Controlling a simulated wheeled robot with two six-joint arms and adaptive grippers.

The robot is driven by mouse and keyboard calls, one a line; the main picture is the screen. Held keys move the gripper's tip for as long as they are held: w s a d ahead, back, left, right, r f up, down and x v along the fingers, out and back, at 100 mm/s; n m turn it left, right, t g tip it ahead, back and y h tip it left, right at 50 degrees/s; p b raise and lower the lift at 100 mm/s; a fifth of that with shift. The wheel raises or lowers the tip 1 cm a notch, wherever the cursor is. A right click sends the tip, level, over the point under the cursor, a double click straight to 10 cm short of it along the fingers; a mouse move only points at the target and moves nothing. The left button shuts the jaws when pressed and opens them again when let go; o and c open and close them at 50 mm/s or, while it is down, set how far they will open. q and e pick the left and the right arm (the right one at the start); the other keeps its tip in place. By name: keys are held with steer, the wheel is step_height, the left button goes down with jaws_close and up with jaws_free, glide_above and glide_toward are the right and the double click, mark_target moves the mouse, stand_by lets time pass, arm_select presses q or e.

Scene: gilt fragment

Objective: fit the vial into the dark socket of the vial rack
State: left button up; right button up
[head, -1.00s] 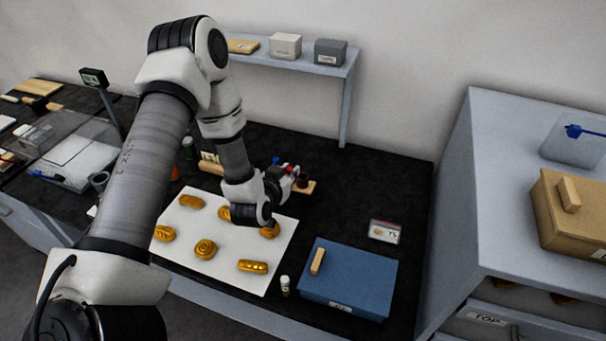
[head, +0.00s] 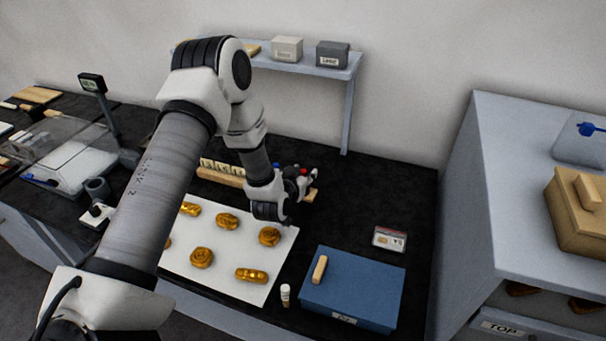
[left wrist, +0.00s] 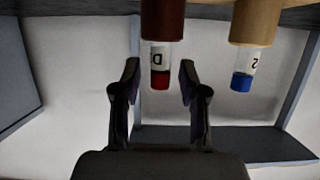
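In the left wrist view, which looks upside down, a clear vial (left wrist: 160,61) with a red cap and a white label marked D sits upright in the dark red-brown socket (left wrist: 162,20) of the vial rack. My left gripper (left wrist: 158,72) is open, one finger on each side of this vial, with a gap visible on both sides. In the head view my left gripper (head: 303,181) is at the right end of the wooden vial rack (head: 219,177), and it hides much of that end. My right gripper is out of view.
A blue-capped vial (left wrist: 244,68) stands in a light wooden socket beside the dark one. A white board (head: 226,276) with gold pieces lies in front. A blue box (head: 352,292) and a small white-capped bottle (head: 285,294) stand nearer. Clear black tabletop lies right of the rack.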

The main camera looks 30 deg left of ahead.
arm_select(q)
steer(key=shift+s+r, duration=0.1)
steer(key=shift+s, duration=0.25)
steer(key=b+v, duration=0.2)
steer(key=v, duration=0.9)
